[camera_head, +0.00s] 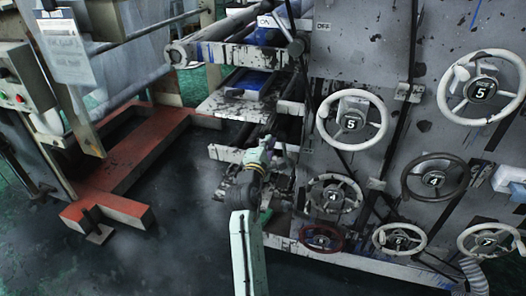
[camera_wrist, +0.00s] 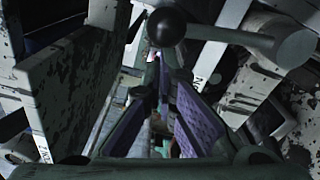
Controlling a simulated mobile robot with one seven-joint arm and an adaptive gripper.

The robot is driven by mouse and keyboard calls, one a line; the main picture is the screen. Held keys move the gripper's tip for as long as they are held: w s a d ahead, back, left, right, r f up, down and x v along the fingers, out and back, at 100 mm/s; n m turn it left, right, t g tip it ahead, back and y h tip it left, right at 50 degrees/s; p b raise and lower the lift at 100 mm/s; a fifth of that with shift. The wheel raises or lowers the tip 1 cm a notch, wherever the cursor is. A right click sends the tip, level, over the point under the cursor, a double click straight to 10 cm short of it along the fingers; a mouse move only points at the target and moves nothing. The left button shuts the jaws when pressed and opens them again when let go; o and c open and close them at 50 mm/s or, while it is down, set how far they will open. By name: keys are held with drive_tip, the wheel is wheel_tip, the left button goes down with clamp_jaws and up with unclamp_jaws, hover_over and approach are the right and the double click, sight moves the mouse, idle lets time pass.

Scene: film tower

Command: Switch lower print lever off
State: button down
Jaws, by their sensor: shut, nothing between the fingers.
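A lever with a dark round knob (camera_wrist: 173,28) and a grey rod running right to a thick hub (camera_wrist: 296,45) is at the top of the wrist view. My gripper (camera_wrist: 161,75) is shut and empty, with its purple-padded fingers converging just below the knob. I cannot tell whether the fingertips touch it. In the head view my arm reaches up to the machine's lower left side and hides the lever there. Another lever (camera_head: 291,25) stands higher, between an ON label (camera_head: 265,21) and an OFF label (camera_head: 323,26).
A spotted grey panel (camera_head: 385,75) with several handwheels, including a white one (camera_head: 352,119), stands right of my arm. Rollers (camera_head: 225,52) and a shelf (camera_head: 232,103) are at upper left. A red frame (camera_head: 140,160) lies on the floor at left. Open floor (camera_head: 180,240) lies between.

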sight(279, 137)
drive_tip(key=d+m, duration=0.2)
drive_tip(key=s+d+r, duration=0.1)
drive_tip(key=shift+r+m, duration=0.1)
drive_tip(key=shift+m, duration=0.3)
drive_tip(key=shift+s+d+r+m+p, duration=0.15)
drive_tip(key=shift+s+d+m, duration=0.15)
drive_tip(key=shift+d+m, duration=0.7)
drive_tip(key=shift+s+d+f+m+p, duration=0.15)
drive_tip(key=shift+s+d+m, duration=0.1)
drive_tip(key=shift+d+m, duration=0.75)
drive_tip(key=shift+r, duration=0.1)
drive_tip(key=shift+a, duration=0.1)
